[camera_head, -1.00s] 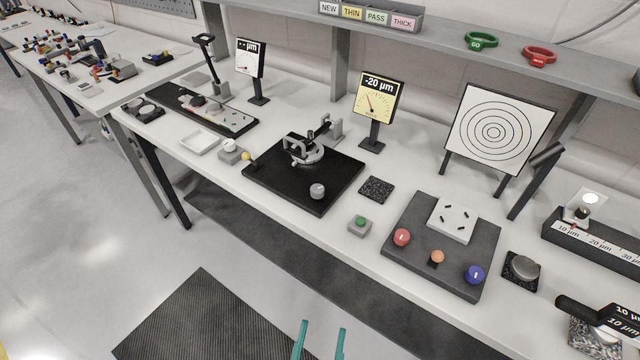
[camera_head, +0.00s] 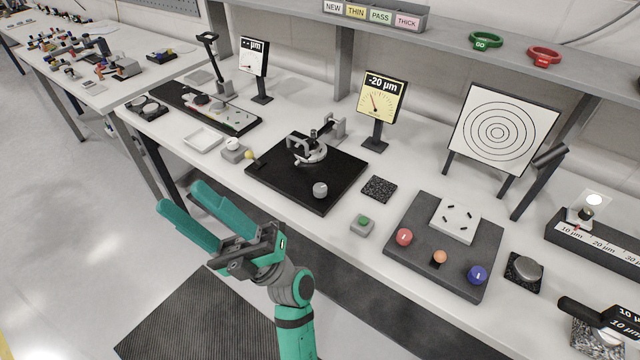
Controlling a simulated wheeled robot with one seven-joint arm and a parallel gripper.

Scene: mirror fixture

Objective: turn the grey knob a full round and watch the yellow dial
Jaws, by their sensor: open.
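The grey knob (camera_head: 320,190) sits near the front corner of the black plate (camera_head: 277,182) on the white bench. The yellow dial (camera_head: 381,99) stands on a dark post behind the plate and reads -20 µm, its needle leaning up and left. My gripper (camera_head: 182,207) is green, open and empty. It is in front of the bench edge, to the left of the knob and lower in the picture, clear of it. Nothing hides the knob or the dial.
A clamp-like metal fixture (camera_head: 308,148) stands on the black plate. A small box with a green button (camera_head: 363,222) is right of the plate. A grey board (camera_head: 407,265) carries red, orange and blue knobs.

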